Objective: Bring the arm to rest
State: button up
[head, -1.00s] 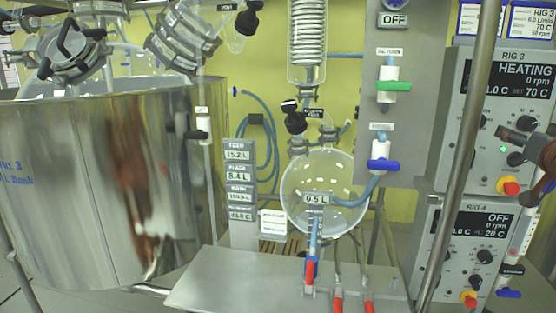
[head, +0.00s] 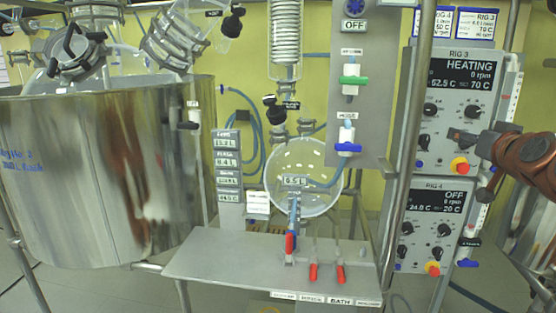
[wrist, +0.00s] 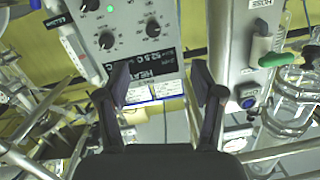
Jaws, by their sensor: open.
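My arm (head: 525,160) reaches in from the right edge in the head view, in front of the right side of the RIG 3 and RIG 4 control boxes. My gripper (wrist: 162,92) shows in the wrist view with its two dark fingers spread apart and nothing between them. Behind the fingers, the RIG 3 control box (wrist: 118,28) appears upside down. The fingertips are not clear in the head view.
A large steel bath (head: 90,180) stands at left. A glass flask (head: 300,178) hangs over a grey shelf (head: 230,262) with red-handled valves. A metal post (head: 408,120) rises beside the RIG 3 box (head: 463,110) and RIG 4 box (head: 435,228). Open floor shows below.

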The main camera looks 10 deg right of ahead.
jog(key=a+f+n+g+y+p, duration=0.1)
jog(key=a+f+n+g+y, duration=0.1)
jog(key=a+f, duration=0.5)
jog(key=s+a+f+n+g+y+p, duration=0.1)
jog(key=a+f+g+y, duration=0.15)
jog(key=a, duration=0.85)
jog(key=a+f+n+g+y+p, duration=0.1)
jog(key=a+f+n+g+y, duration=0.1)
jog(key=a+f, duration=0.45)
jog(key=s+a+f+n+g+p, duration=0.1)
jog(key=s+a+f+g, duration=0.25)
jog(key=s, duration=0.25)
jog(key=s+a+f+g+p, duration=0.1)
jog(key=s+a+f+g, duration=0.15)
jog(key=s+a, duration=0.25)
jog(key=s+f+g+h, duration=0.1)
jog(key=s+f+g, duration=0.1)
jog(key=s, duration=0.6)
jog(key=s+a+f+g+h+p, duration=0.1)
jog(key=s+f+g, duration=0.2)
jog(key=s, duration=0.6)
jog(key=shift+s+a+f+m, duration=0.2)
jog(key=shift+f+m, duration=0.1)
jog(key=shift+f, duration=0.3)
jog(key=shift+w+g, duration=0.1)
jog(key=shift+g, duration=0.15)
